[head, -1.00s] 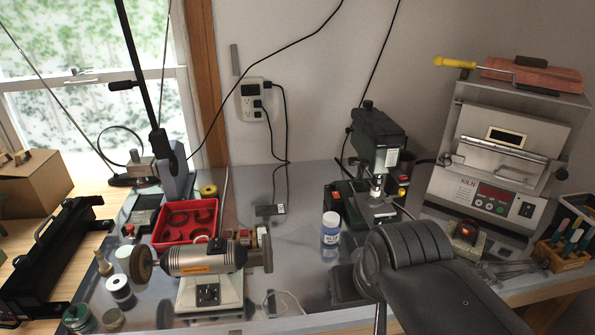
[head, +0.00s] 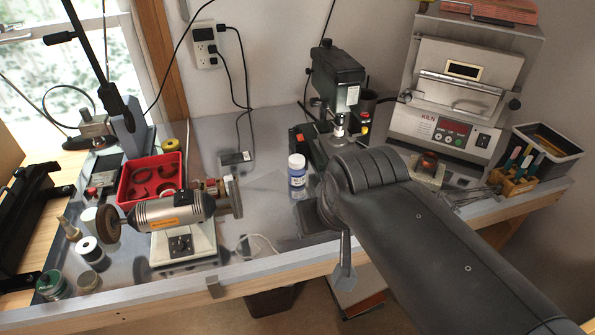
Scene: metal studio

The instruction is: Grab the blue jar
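The blue jar (head: 298,179) is a small upright bottle with a white cap and a blue body with a label. It stands on the grey bench top, left of the drill press and just left of my arm's end. My arm comes in from the lower right and covers part of the bench. Of my gripper (head: 344,272), only a grey pointed part shows below the arm's end, in front of the bench edge. Whether its fingers are open or shut does not show. The jar is apart from my arm in the picture.
A bench polisher (head: 178,218) and a red tray (head: 151,178) stand left of the jar. A green drill press (head: 336,90) stands close behind it. A kiln (head: 457,95) and tool holder (head: 513,182) are at right. Bare bench top lies just left of the jar.

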